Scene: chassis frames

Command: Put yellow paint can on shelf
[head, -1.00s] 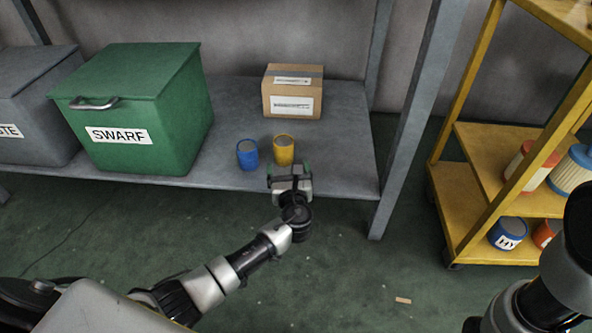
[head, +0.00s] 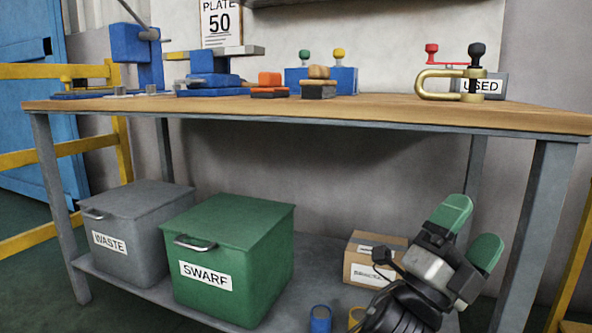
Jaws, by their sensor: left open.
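The yellow paint can (head: 355,317) stands on the lower shelf (head: 318,265) of the workbench, at the bottom edge of the head view. Only its upper part shows, beside my left arm. A blue can (head: 320,318) stands just left of it, also cut off by the picture edge. My left gripper (head: 470,232) is raised in front of the shelf, right of and above the yellow can in the picture. Its two green-tipped fingers are apart with nothing between them. My right gripper is out of view.
A cardboard box (head: 365,260) sits behind the cans, partly hidden by my left gripper. A green SWARF bin (head: 240,245) and grey WASTE bin (head: 135,225) fill the shelf's left. The wooden benchtop (head: 330,112) above carries tools and a clamp (head: 452,85). A bench leg (head: 540,215) stands at right.

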